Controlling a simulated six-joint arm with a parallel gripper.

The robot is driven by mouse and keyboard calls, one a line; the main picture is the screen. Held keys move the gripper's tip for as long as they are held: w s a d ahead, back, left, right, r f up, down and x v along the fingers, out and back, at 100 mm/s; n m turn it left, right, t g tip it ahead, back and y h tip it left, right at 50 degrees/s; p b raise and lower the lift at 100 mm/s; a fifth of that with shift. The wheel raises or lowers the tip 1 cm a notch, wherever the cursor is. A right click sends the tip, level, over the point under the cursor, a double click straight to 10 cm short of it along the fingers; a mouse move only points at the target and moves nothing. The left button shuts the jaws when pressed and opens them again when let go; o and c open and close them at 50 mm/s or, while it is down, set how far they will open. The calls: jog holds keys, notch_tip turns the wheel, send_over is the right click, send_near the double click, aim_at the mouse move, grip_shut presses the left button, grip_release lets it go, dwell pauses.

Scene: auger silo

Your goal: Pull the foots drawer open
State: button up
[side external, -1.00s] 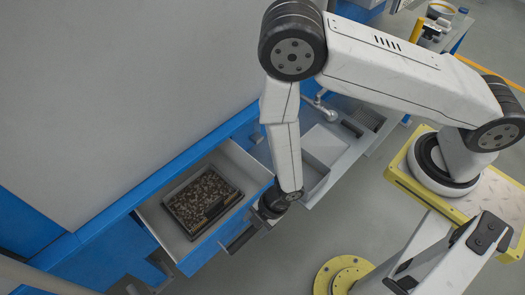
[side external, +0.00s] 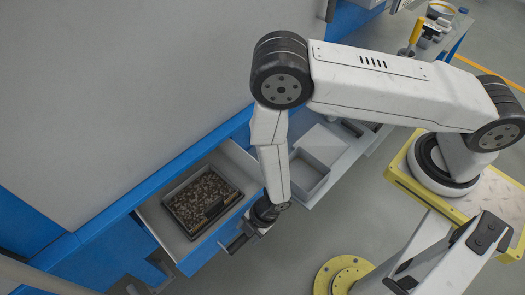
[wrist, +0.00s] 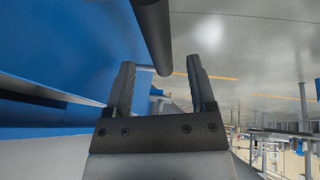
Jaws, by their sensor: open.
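The drawer (side external: 192,258) has a blue front and grey inside walls, and it stands pulled out from the blue cabinet. A dark tray of brown granules (side external: 203,200) lies in it. A dark bar handle (side external: 233,244) runs along the drawer front, partly hidden by my gripper (side external: 246,236). In the wrist view my gripper (wrist: 160,64) is open, with its two fingers apart and nothing held between them. A dark round bar (wrist: 152,30), apparently the handle, shows just ahead of the fingertips. Whether it touches a finger I cannot tell.
A grey open bin (side external: 308,174) and a worktop stand right of the drawer. A grey cabinet panel (side external: 120,90) rises behind. A yellow round floor flange (side external: 342,274) is at the bottom. The grey floor in front of the drawer is clear.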

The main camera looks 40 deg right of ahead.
jog(key=shift+x, duration=1.4)
grip_shut()
dwell(0.5)
